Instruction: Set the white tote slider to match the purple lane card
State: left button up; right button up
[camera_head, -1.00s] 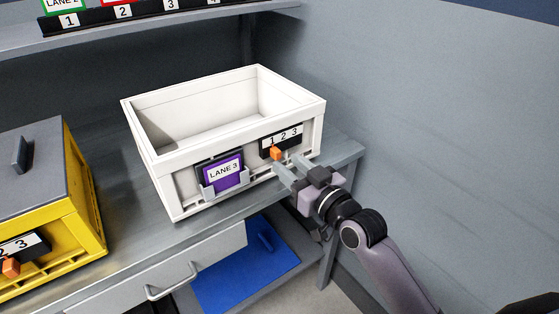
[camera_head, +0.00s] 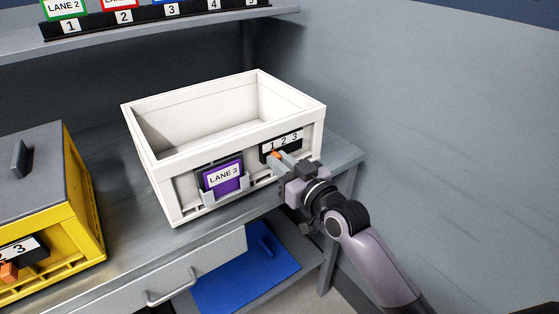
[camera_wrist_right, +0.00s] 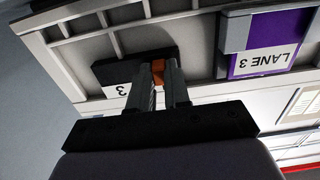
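The white tote (camera_head: 165,180) stands on the grey shelf. Its front carries a purple card reading LANE 3 (camera_head: 223,177) and a black slider plate marked 1, 2, 3 (camera_head: 291,138). The orange slider knob (camera_head: 274,154) sits at the left end, below the 1. My right gripper (camera_head: 280,158) reaches in from the lower right with its fingers closed around the knob. In the right wrist view the orange knob (camera_wrist_right: 158,70) shows between the two fingertips; the fingers hide part of the number strip. My left gripper is not in view.
A yellow tote (camera_head: 85,225) with a grey lid and its own slider stands at the left. A rack with numbered lane cards (camera_head: 165,18) is on the upper shelf. A grey wall rises at the right.

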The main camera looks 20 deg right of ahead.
aim_at(294, 146)
jog(key=shift+w+d+f+b, duration=0.1)
jog(key=shift+w+d+b, duration=0.25)
jog(key=shift+d, duration=0.6)
jog(key=shift+w+d+r+b, duration=0.1)
jog(key=shift+w+d+b, duration=0.25)
jog(key=shift+d, duration=0.55)
jog(key=shift+w+d+f+b, duration=0.1)
jog(key=shift+w+d+b, duration=0.25)
jog(key=shift+d, duration=0.6)
dwell(0.7)
jog(key=o, duration=0.6)
jog(key=shift+p+v, duration=1.75)
jog(key=shift+v, duration=1.8)
jog(key=s+f+g+h, duration=0.1)
jog(key=s+f+g, duration=0.1)
jog(key=s+f, duration=0.5)
jog(key=s+a+f+m+g+h, duration=0.1)
jog(key=s+f+g, duration=0.1)
jog(key=s+f, duration=0.6)
jog(key=s+a+f+g+h, duration=0.1)
jog(key=s+f+g+h, duration=0.1)
jog(key=s+f, duration=0.6)
jog(key=shift+s+a+f+m+g, duration=0.1)
jog(key=shift+a+f+m+g, duration=0.05)
jog(key=shift+m+g, duration=0.15)
